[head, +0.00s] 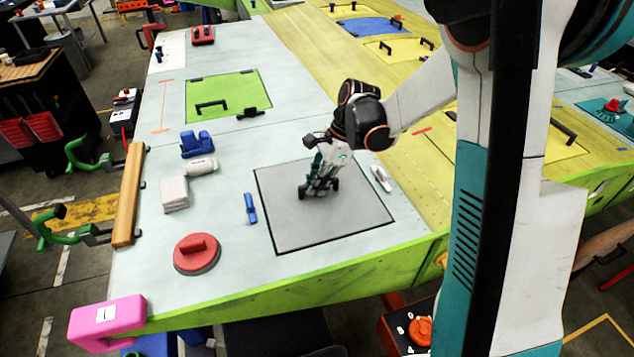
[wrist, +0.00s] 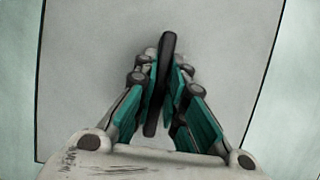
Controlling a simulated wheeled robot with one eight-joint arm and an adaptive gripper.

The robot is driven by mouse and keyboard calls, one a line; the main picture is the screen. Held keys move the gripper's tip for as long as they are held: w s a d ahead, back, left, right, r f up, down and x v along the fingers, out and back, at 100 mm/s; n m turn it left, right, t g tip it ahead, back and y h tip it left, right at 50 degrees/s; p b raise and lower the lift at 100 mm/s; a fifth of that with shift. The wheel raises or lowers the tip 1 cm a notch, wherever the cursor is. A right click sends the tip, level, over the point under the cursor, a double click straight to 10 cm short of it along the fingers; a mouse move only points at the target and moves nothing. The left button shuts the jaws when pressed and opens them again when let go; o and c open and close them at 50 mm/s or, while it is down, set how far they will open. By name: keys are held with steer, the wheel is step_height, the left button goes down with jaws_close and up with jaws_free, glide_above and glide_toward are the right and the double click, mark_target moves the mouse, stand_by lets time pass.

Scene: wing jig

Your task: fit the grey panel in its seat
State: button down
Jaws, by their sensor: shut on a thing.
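The grey panel (head: 290,220) lies flat in the wing's pale skin, near the front edge, with a thin dark line along its visible edges. Whether it sits fully flush cannot be told. My gripper (head: 319,187) is over the panel's middle, pointing down. In the wrist view my gripper (wrist: 160,80) is shut on the panel's dark bar handle (wrist: 167,50), which stands between the two fingers. The panel (wrist: 225,50) fills most of that view, with dark lines at its left and right sides. The seat beneath the panel is hidden.
A blue clamp-like tool (head: 250,208) lies left of the panel and a small white tool (head: 381,178) lies right of it.

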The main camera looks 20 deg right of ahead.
steer(key=shift+f, duration=0.2)
steer(key=c, duration=1.6)
jaws_free()
steer(key=v, duration=1.2)
